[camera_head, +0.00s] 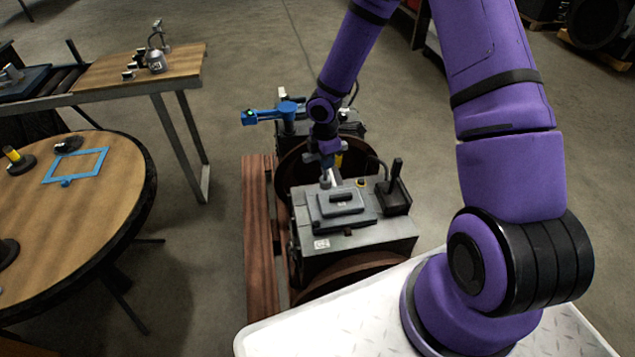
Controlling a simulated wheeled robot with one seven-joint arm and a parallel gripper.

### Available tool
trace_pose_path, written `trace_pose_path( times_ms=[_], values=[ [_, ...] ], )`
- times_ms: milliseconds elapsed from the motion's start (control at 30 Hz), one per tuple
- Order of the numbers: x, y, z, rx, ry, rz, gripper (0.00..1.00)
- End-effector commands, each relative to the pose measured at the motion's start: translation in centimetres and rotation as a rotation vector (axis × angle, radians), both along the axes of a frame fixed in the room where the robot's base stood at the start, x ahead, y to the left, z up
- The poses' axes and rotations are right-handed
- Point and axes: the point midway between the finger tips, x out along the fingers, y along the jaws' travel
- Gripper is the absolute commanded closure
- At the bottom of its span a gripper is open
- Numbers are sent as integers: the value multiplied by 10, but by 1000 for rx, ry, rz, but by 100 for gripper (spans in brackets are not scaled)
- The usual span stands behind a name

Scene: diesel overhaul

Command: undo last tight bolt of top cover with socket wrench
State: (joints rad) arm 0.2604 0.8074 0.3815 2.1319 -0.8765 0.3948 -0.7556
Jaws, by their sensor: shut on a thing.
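The grey engine block (362,240) sits in the middle of the view, with the top cover (345,208) and its dark handle on its upper face. My gripper (328,160) points down over the far left corner of the top cover. It is shut on a slim grey tool, seemingly the socket wrench (326,181), whose lower end is at or just above that corner. Whether it touches a bolt is too small to tell. The bolt under the tool is hidden.
A black upright part (397,190) stands right of the cover. A blue arm-like fixture (275,113) stands behind. Floor between is clear.

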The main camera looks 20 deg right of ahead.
Motion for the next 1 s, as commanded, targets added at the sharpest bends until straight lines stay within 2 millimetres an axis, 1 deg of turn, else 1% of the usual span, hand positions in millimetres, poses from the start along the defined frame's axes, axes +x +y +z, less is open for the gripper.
trace_pose_path(
  times_ms=[100, 800, 900, 1000],
  values=[
    [-6, 5, -5, 5, 10, 291, 100],
    [-39, 36, -25, 38, 38, 2059, 100],
    [-43, 40, -28, 39, 36, 2278, 100],
    [-46, 43, -29, 39, 33, 2452, 100]
  ],
)
